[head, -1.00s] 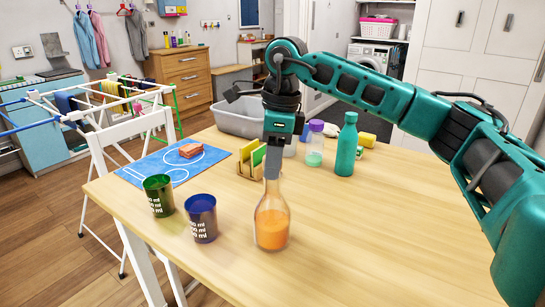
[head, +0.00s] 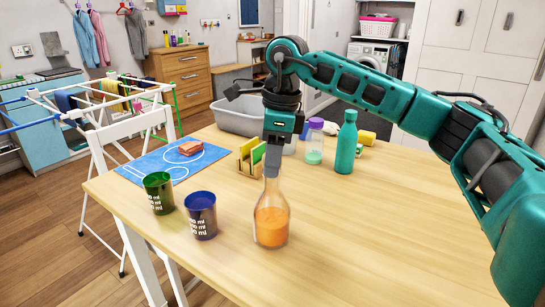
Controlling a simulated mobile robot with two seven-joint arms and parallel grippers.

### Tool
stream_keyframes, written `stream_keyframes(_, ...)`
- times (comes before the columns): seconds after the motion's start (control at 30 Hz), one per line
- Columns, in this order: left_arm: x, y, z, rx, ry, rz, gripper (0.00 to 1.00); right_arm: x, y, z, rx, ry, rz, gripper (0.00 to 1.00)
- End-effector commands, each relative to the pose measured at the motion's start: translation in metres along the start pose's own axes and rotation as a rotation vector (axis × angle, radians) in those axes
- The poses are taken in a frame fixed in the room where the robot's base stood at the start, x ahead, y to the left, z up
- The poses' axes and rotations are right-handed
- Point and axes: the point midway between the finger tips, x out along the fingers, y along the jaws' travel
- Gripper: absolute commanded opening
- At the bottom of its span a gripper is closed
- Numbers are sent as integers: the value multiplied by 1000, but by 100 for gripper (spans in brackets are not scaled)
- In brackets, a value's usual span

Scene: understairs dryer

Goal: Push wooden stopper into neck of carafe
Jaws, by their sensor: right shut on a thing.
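The carafe (head: 271,221) is clear glass with orange contents and stands upright on the wooden table. My right gripper (head: 272,170) points down directly over the carafe, its fingertips at the top of the neck. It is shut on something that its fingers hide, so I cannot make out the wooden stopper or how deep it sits. My left gripper is not in view.
A green cup (head: 158,193) and a dark blue cup (head: 201,215) stand left of the carafe. Behind are a wooden holder (head: 248,160), a grey basin (head: 238,118), a purple-capped bottle (head: 315,142) and a teal bottle (head: 346,143). The table's right front is clear.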

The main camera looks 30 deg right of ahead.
Motion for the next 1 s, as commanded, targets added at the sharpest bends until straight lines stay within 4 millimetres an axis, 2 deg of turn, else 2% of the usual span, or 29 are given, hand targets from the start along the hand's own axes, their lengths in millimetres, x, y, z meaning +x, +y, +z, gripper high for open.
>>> stream_keyframes(0.03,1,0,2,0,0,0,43,12,3,-3,-1,18,16,12)
stream_keyframes(0.27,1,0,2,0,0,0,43,13,3,-2,-1,19,18,12)
stream_keyframes(0.3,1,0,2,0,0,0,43,13,3,-2,-2,19,18,42)
stream_keyframes(0.6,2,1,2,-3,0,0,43,13,3,-2,-2,18,18,70)
stream_keyframes(0.8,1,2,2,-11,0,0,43,11,2,-2,-1,15,14,70)
stream_keyframes(1.0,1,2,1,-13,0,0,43,9,2,-2,-1,13,12,89)
